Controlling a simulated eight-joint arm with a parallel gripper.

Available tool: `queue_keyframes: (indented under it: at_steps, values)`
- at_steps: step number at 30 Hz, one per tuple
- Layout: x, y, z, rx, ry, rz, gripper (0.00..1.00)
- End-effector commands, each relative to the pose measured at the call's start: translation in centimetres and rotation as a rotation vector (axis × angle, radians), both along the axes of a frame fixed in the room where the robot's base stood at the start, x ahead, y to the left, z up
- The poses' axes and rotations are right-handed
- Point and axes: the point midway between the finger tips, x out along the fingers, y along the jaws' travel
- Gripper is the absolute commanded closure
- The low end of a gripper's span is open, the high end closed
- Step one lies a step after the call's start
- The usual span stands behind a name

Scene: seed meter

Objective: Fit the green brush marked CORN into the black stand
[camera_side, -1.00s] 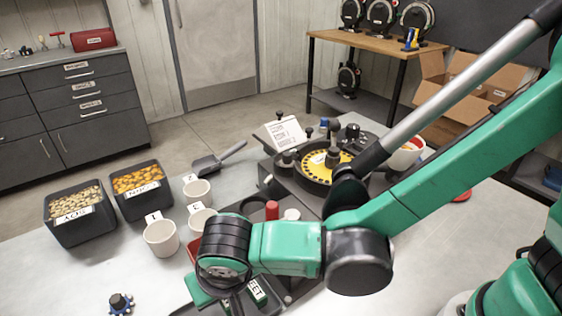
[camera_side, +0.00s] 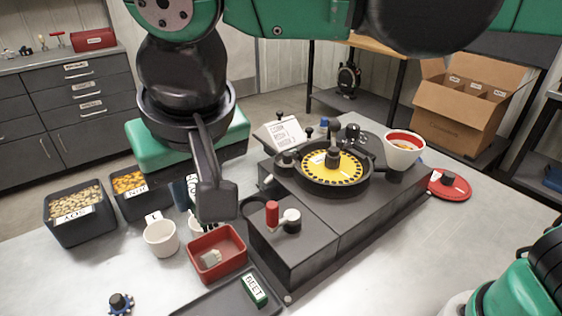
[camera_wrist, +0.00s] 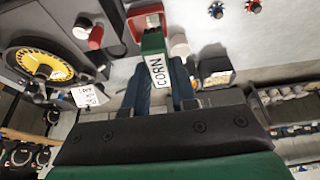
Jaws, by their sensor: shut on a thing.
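The green brush (camera_wrist: 156,66) has a white label reading CORN, which faces the wrist camera. My gripper (camera_wrist: 159,80) is shut on it, with one bluish finger on each side. In the side view my gripper (camera_side: 212,195) hangs above the cups and the red tray, left of the dark seed meter; the brush is hidden there. The seed meter (camera_side: 350,225) carries a yellow disc (camera_side: 333,170) in a black ring. A small black post (camera_side: 286,160) stands at the disc's left edge. I cannot tell for certain which black part is the stand.
A green BEET brush (camera_side: 254,289) lies in a dark tray (camera_side: 205,306). A red tray (camera_side: 218,262), white cup (camera_side: 161,238), and soy bin (camera_side: 80,214) are nearby. A red knob (camera_side: 272,213) and white-red funnel (camera_side: 404,150) rise from the meter.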

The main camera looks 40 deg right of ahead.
Motion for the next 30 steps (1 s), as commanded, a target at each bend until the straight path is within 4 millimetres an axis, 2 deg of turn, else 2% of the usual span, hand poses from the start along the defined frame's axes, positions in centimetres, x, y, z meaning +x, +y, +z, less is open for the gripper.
queue_keyframes:
  at_steps: [2, 8, 14, 17, 22, 27, 30]
  values:
    - [0.0, 0.0, 1.1, 0.000, 0.000, 0.000, 1.00]
    - [3.0, -3.5, 0.8, 0.000, 0.000, -0.009, 1.00]
    - [6.4, -8.8, 0.7, 0.000, -0.001, -0.012, 1.00]
    - [8.2, -12.8, 0.6, 0.001, -0.001, -0.015, 1.00]
    - [10.3, -20.8, 0.6, 0.002, -0.001, -0.014, 1.00]
    - [10.7, -28.1, 0.7, 0.002, -0.001, -0.011, 1.00]
    - [10.4, -31.3, 0.8, 0.002, -0.001, -0.008, 1.00]
